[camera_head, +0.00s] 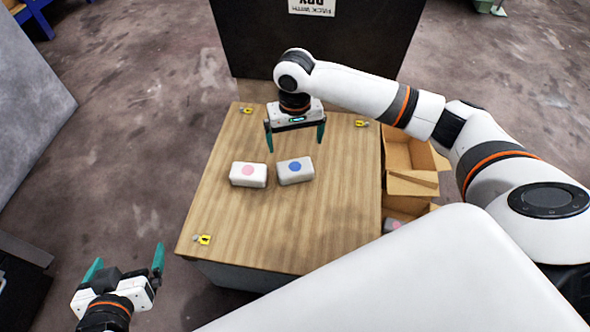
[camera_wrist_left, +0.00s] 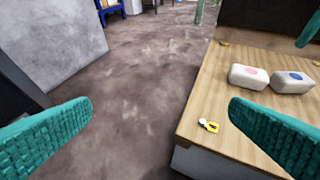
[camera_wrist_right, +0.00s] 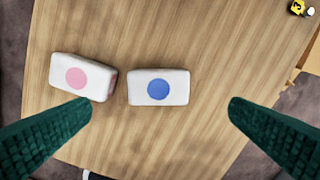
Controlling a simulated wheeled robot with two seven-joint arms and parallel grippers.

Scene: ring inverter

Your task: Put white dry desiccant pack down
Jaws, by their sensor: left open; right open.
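Two white desiccant packs lie side by side on the wooden table top (camera_head: 335,225). One pack (camera_head: 248,180) has a pink dot and the other pack (camera_head: 302,176) has a blue dot; which is the dry one is not marked on them. My right gripper (camera_head: 296,143) is open and empty above the table, just behind the blue-dot pack. In the right wrist view the blue-dot pack (camera_wrist_right: 157,97) and pink-dot pack (camera_wrist_right: 75,83) lie apart by a small gap, touched by neither finger. My left gripper (camera_head: 127,262) is open and empty over the floor, left of the table.
Open cardboard boxes (camera_head: 411,155) stand along the table's right side, and the nearer box (camera_head: 398,212) holds something with a pink dot. A dark panel (camera_head: 320,50) with a sign stands behind the table. Yellow tags (camera_head: 203,240) mark table corners. The front of the table is clear.

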